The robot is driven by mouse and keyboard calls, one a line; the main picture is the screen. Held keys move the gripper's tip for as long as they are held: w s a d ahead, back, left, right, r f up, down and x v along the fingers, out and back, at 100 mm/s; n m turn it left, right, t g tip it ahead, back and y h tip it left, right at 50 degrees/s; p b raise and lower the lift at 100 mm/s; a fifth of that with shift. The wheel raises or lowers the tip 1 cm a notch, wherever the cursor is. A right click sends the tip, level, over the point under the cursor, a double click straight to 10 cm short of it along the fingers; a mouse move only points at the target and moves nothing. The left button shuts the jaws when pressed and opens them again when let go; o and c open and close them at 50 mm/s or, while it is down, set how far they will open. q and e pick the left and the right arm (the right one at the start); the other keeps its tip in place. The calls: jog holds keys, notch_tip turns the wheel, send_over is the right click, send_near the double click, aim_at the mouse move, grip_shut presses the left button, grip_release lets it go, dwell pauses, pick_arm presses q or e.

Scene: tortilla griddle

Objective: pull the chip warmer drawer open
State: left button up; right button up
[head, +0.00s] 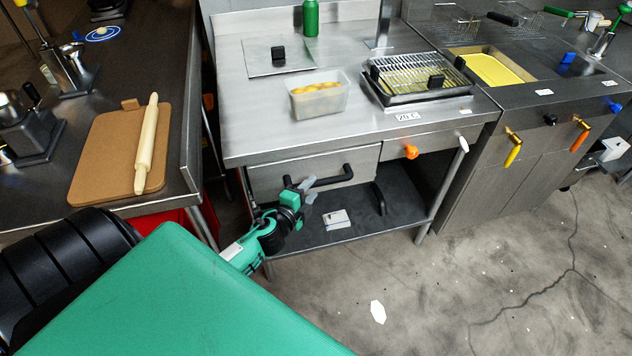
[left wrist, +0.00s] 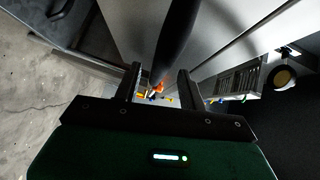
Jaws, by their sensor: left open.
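The chip warmer drawer (head: 272,176) is a steel front under the worktop's left part in the head view. It looks flush, with no visible gap. Its black bar handle (head: 337,180) runs across the front. My left gripper (head: 311,191) is at the handle's left end, with its grey fingertips parted. In the left wrist view, the dark handle (left wrist: 174,45) reaches down between the two open fingers (left wrist: 160,82). I cannot tell whether the fingers touch it. My right gripper is not in view.
The steel worktop (head: 240,110) carries a tub of yellow food (head: 320,97) and a wire rack tray (head: 415,78). The lower shelf (head: 350,222) holds a small white box (head: 336,219). A board with a rolling pin (head: 147,145) lies on the left counter. Floor in front is open.

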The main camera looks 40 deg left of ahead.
aim_at(314, 186)
pick_arm(q)
jog(key=shift+w+a+f, duration=0.1)
jog(key=shift+w+f, duration=0.05)
jog(key=shift+w, duration=0.75)
jog(key=shift+w+a+f, duration=0.1)
jog(key=shift+w, duration=0.8)
jog(key=shift+d, duration=0.1)
grip_shut()
